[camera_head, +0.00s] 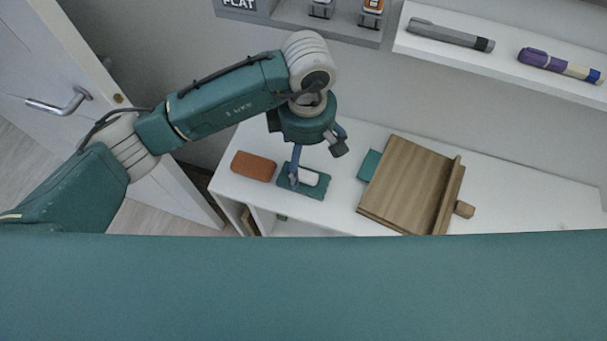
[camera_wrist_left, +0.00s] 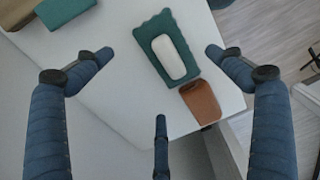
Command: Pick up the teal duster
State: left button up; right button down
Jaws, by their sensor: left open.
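The teal duster (camera_head: 287,184) lies flat on the white desk top, with a scalloped teal base and a white rounded bar on top. It also shows in the left wrist view (camera_wrist_left: 150,36), beyond the fingertips and near the middle top. My left gripper (camera_head: 318,164) is open and empty above the desk, pointing down. In the head view one finger overlaps the duster; I cannot tell whether it touches. In the left wrist view the gripper's spread fingers (camera_wrist_left: 158,62) stand apart from the duster. My right gripper is not in view.
An orange-brown block (camera_head: 253,166) lies close left of the duster, near the desk's edge. A wooden board piece (camera_head: 408,183) and a teal block (camera_head: 368,164) lie to the right. A wall shelf (camera_head: 500,62) holds two pen-like objects. Bare desk separates duster and board.

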aim_at(305, 170)
pick_arm(q)
jog(key=shift+f, duration=0.65)
jog(key=f, duration=0.1)
jog(key=f+p, duration=0.1)
jog(key=f, duration=0.1)
jog(key=f+p, duration=0.1)
jog(key=shift+s+f, duration=0.2)
jog(key=shift+s, duration=0.1)
jog(key=shift+w+f, duration=0.1)
jog(key=shift+f, duration=0.25)
jog(key=shift+c, duration=0.5)
jog(key=c, duration=1.1)
